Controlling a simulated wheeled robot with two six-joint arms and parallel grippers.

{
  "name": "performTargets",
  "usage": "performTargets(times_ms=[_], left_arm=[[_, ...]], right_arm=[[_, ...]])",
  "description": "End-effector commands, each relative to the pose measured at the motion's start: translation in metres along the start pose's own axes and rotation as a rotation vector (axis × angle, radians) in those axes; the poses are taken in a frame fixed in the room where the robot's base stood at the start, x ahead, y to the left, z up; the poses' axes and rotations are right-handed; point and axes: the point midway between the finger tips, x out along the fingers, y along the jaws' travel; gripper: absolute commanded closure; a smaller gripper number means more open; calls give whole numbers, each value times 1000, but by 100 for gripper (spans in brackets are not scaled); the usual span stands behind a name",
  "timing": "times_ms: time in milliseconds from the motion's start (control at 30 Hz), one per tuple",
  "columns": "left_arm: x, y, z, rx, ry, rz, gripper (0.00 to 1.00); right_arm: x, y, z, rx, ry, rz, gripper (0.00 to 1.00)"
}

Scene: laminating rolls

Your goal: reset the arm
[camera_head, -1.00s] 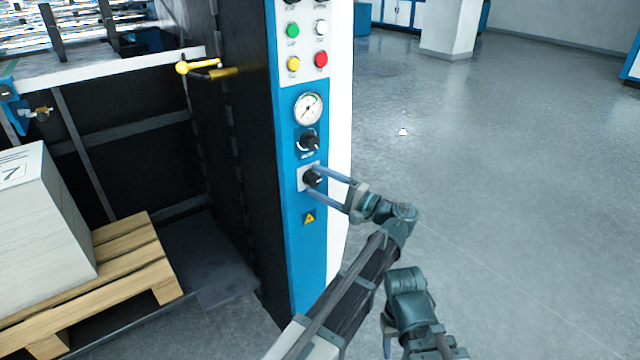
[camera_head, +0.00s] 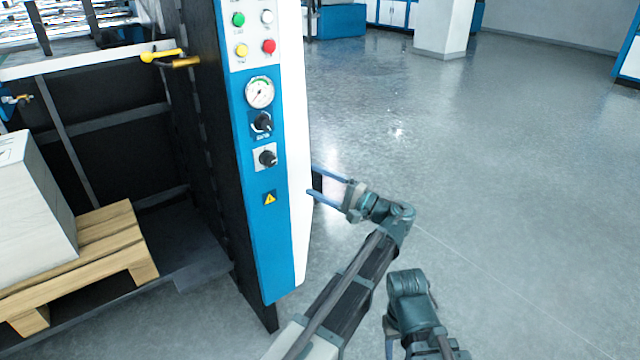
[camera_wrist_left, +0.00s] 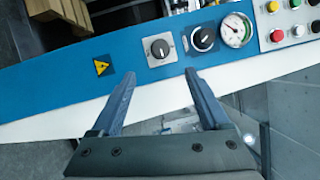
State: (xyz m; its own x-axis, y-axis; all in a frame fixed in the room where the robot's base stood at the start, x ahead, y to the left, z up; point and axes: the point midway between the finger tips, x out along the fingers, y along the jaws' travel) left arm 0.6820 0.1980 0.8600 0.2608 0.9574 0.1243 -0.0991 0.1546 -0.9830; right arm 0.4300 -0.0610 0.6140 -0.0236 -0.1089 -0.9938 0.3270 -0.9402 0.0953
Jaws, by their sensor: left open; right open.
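My left gripper (camera_head: 313,181) is open and empty in the head view, beside the white right edge of the blue control panel (camera_head: 262,235). Its fingers also show in the left wrist view (camera_wrist_left: 160,75), apart, pointing toward the panel's lower black knob (camera_wrist_left: 160,48). That knob (camera_head: 267,158) stands clear of the fingers, with a visible gap. My right gripper (camera_head: 391,342) is open, low in the head view; only part of it shows below its arm link.
The panel carries another knob (camera_head: 262,123), a pressure gauge (camera_head: 259,92), coloured buttons and a yellow warning label (camera_head: 269,198). A wooden pallet (camera_head: 120,235) with a pale stack (camera_head: 40,215) is at left. Open floor (camera_head: 500,180) lies to the right.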

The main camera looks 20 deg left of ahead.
Motion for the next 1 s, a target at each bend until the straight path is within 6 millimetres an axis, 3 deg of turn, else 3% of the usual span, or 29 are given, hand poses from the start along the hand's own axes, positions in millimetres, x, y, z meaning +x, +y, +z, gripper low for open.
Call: performTargets(times_ms=[300,400,467,667,800,900,1000], left_arm=[[1,1,1,0,0,4,21],[7,15,8,-1,0,57,21],[14,33,17,-4,0,132,21],[26,133,65,-49,-5,559,21],[6,195,96,-112,-15,884,21],[-17,224,111,-162,-25,1084,21],[-37,240,121,-205,-31,1236,21]], right_arm=[[0,0,0,0,0,0,50],[0,0,0,0,0,0,50],[0,0,0,0,0,0,50],[0,0,0,0,0,0,50],[0,0,0,0,0,0,50],[0,0,0,0,0,0,50],[0,0,0,0,0,0,50]])
